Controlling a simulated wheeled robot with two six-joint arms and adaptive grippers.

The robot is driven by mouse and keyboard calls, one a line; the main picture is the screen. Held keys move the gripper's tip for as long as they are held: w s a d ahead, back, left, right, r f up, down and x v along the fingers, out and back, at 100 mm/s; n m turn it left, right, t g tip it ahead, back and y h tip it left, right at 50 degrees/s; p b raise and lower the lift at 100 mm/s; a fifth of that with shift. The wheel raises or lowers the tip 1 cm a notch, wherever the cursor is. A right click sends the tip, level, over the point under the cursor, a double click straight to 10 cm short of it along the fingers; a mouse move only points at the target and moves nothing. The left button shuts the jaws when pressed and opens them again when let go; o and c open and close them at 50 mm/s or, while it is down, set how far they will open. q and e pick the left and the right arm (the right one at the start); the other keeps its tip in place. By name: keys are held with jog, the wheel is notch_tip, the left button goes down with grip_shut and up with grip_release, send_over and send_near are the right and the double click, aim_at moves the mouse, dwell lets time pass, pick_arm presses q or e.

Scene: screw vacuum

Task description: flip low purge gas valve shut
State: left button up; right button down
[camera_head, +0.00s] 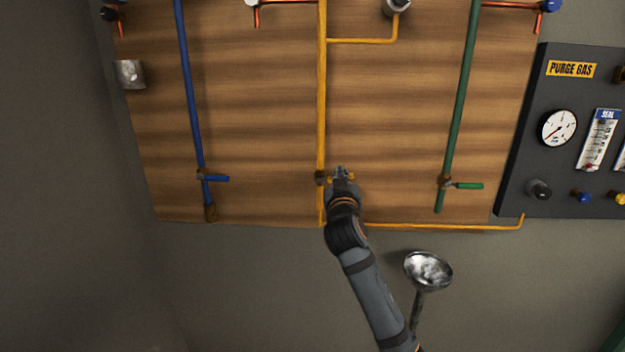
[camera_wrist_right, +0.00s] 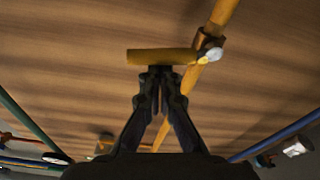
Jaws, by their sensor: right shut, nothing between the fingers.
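The yellow valve (camera_head: 320,177) sits low on the vertical yellow pipe (camera_head: 322,110) on the wooden board. In the right wrist view its yellow handle (camera_wrist_right: 160,56) sticks out sideways from the valve body (camera_wrist_right: 207,46), crosswise to the pipe. My right gripper (camera_head: 341,173) is at the handle, just right of the pipe, and hides part of it. In the wrist view its fingertips (camera_wrist_right: 161,73) are together, close under the handle's middle, with nothing between them. I cannot tell whether they touch the handle. My left gripper is not in view.
A blue valve handle (camera_head: 217,178) is on the left pipe and a green one (camera_head: 468,186) on the right pipe. The dark purge gas panel (camera_head: 529,130) stands at right. A metal bowl on a post (camera_head: 428,270) is right of my arm.

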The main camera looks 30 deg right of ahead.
jog(key=shift+s+d+f+m+b, duration=0.15)
jog(key=shift+d+f+m+b, duration=0.1)
jog(key=shift+f+m+b, duration=0.65)
jog(key=shift+r, duration=0.25)
notch_tip(320, 180, up, 4)
jog(key=p, duration=0.3)
jog(key=b+v, duration=0.2)
jog(key=v, duration=0.7)
jog(key=shift+a, duration=0.2)
jog(key=shift+f, duration=0.1)
